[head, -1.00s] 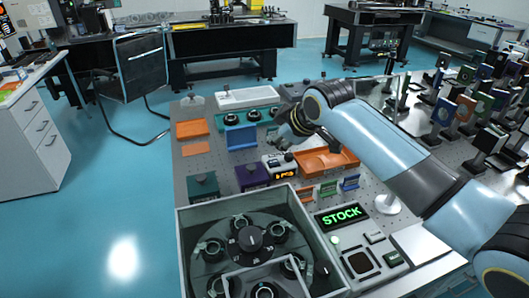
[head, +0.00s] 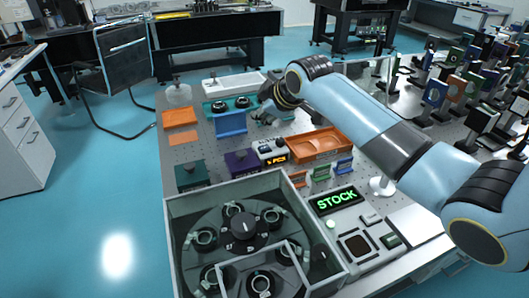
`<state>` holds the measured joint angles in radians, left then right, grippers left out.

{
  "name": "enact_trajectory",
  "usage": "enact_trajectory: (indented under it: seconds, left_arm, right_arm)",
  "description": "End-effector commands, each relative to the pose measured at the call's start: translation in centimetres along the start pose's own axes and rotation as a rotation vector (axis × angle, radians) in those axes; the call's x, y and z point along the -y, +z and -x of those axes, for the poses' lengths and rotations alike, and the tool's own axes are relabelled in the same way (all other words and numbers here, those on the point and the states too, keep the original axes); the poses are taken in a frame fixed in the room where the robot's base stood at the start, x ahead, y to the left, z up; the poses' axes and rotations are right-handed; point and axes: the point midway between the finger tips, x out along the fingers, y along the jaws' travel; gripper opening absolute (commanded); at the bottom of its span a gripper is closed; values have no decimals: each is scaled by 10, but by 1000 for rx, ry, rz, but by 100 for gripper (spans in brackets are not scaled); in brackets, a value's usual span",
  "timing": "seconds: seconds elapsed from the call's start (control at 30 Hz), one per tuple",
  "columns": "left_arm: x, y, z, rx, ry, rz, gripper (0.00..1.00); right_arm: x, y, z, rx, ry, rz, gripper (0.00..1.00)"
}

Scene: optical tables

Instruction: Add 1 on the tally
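The tally (head: 272,152) appears to be the small pale box with a lit orange display and a dark knob on top, near the middle of the optical table in the head view. The display seems to read "PCS"; any number is too small to read. My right gripper (head: 268,112) hangs beyond the tally, close to a teal holder and a blue stand, apart from the tally. Its fingers are small and partly hidden by my wrist, so their opening is unclear. My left gripper is out of view.
An orange tray (head: 318,146) lies right of the tally, and a purple box (head: 240,163) stands left of it. A walled box with a round carousel (head: 190,247) fills the front. Optics on posts crowd the far right.

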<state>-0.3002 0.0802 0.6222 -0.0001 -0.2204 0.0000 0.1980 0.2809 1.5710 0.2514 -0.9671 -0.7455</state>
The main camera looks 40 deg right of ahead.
Motion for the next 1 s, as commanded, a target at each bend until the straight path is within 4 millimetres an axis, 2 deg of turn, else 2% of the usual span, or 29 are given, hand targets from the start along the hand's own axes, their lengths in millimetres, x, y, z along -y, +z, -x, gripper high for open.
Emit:
enact_trajectory:
  seconds: [0.03, 0.3, 0.53, 1.0]
  left_arm:
    - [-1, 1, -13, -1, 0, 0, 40]
    - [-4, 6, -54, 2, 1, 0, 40]
    - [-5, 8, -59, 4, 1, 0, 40]
    - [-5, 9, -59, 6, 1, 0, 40]
  right_arm:
    - [6, 7, -9, 0, 0, 0, 0]
    - [25, 25, -34, 0, 0, 1, 0]
    - [33, 33, -46, 0, 0, -1, 0]
    - [34, 34, -46, 0, 0, 0, 0]
